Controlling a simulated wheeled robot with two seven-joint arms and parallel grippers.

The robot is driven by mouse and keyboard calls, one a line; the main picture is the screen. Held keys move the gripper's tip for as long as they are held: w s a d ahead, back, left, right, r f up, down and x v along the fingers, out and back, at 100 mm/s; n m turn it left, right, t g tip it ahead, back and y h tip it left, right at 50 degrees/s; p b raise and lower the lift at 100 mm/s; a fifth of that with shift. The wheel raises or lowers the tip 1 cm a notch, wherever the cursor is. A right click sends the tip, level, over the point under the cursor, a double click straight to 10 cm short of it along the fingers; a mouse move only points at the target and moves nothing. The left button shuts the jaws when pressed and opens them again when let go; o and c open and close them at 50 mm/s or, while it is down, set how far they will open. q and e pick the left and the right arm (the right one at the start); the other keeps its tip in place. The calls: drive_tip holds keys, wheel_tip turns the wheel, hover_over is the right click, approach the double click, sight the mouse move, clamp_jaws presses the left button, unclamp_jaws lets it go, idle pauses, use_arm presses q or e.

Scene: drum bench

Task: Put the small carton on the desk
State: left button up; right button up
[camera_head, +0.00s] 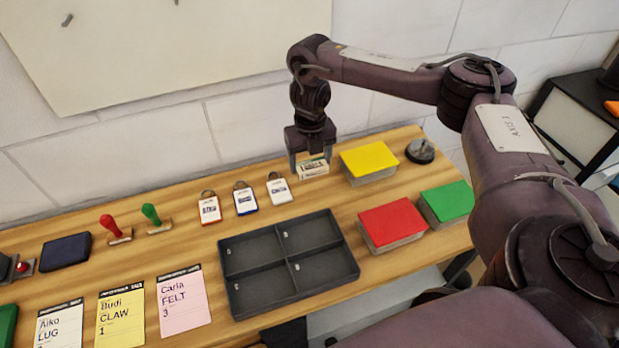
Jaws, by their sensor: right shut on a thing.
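The small carton (313,169) is a little pale box with dark print, at the back of the wooden desk (390,270), left of the yellow-lidded box. My right gripper (313,166) points down with its fingers on either side of the carton and is shut on it. The carton is at or just above the desk top; I cannot tell whether it touches. My left gripper is not in view.
Yellow (369,159), red (393,220) and green (447,203) lidded boxes stand to the right. A dark divided tray (237,312) lies in front. Tags (245,200), stamps (117,230) and name cards (183,300) are to the left.

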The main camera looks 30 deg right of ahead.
sight(310, 183)
drive_tip(key=shift+f, duration=0.8)
wheel_tip(310, 183, down, 4)
drive_tip(key=shift+w+r, duration=0.1)
drive_tip(key=shift+r, duration=0.1)
drive_tip(key=shift+f, duration=0.2)
drive_tip(key=o, duration=0.7)
wheel_tip(310, 183, up, 12)
drive_tip(key=shift+r+p, duration=0.2)
drive_tip(key=shift+p, duration=0.75)
drive_tip(key=shift+r, duration=0.1)
